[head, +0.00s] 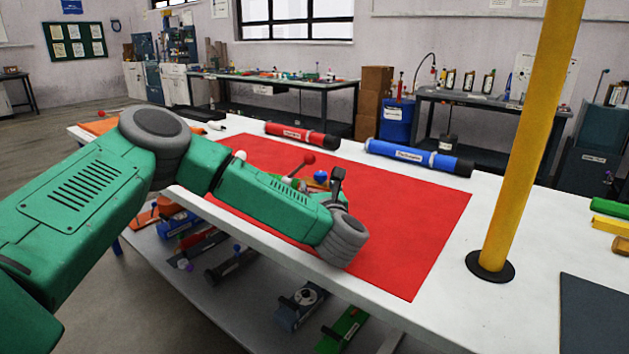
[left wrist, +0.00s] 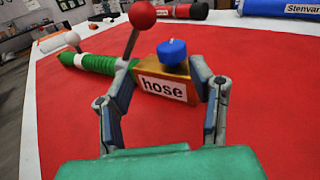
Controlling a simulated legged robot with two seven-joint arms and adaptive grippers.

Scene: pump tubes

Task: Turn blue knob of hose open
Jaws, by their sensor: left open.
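The hose assembly lies on the red mat (head: 420,230). In the left wrist view its brass block (left wrist: 152,82) carries a white "hose" label, with a blue knob (left wrist: 173,52) on top. A lever with a red ball (left wrist: 142,15) rises beside the block, and a green ribbed section (left wrist: 98,64) extends left to a white ball. In the head view the blue knob (head: 320,177) and red ball (head: 309,158) show just behind my left arm, which hides most of the block. My left gripper (left wrist: 160,92) is open, its fingers on either side of the block. My right gripper is out of view.
A red tube (head: 302,135) and a blue tube (head: 419,157) lie along the table's far side. A yellow post (head: 531,140) stands at the right on the white table (head: 460,290). Several parts lie on the shelf below. The mat's right part is clear.

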